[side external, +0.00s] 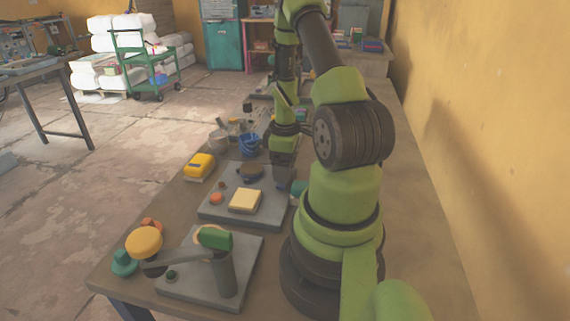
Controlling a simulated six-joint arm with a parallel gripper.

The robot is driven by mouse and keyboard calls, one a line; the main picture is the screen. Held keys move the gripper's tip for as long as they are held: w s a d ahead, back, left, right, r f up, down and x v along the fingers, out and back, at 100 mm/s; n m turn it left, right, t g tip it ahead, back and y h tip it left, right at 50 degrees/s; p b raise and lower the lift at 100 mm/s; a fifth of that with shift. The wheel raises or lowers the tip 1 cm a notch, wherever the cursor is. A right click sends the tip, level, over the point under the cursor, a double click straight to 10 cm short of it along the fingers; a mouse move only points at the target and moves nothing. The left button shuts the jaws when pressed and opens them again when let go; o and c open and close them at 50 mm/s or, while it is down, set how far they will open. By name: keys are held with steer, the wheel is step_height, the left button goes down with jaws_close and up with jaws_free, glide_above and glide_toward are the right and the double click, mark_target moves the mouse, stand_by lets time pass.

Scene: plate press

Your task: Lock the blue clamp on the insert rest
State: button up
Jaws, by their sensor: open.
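My gripper (282,176) points down over the back right part of a grey plate (226,212) on the bench. Its jaws are open, though the fingers are small and dark here. A small blue part (283,185), which may be the blue clamp, shows right at the fingertips, mostly hidden by them. I cannot tell whether the fingers touch it or how the clamp is set. A pale yellow block (245,200) lies on the plate, with an orange knob (216,198) to its left and a dark round part (250,171) behind it. I cannot tell which part is the insert rest.
A yellow box (199,166) and a blue basket (249,144) stand at the left and back. The bench's right side is bare.

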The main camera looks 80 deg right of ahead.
steer(key=c, duration=0.9)
steer(key=shift+c, duration=0.2)
steer(key=shift+m, duration=0.4)
steer(key=m, duration=0.3)
steer(key=shift+m, duration=0.4)
steer(key=m, duration=1.3)
steer(key=shift+m, duration=0.3)
steer(key=o, duration=0.9)
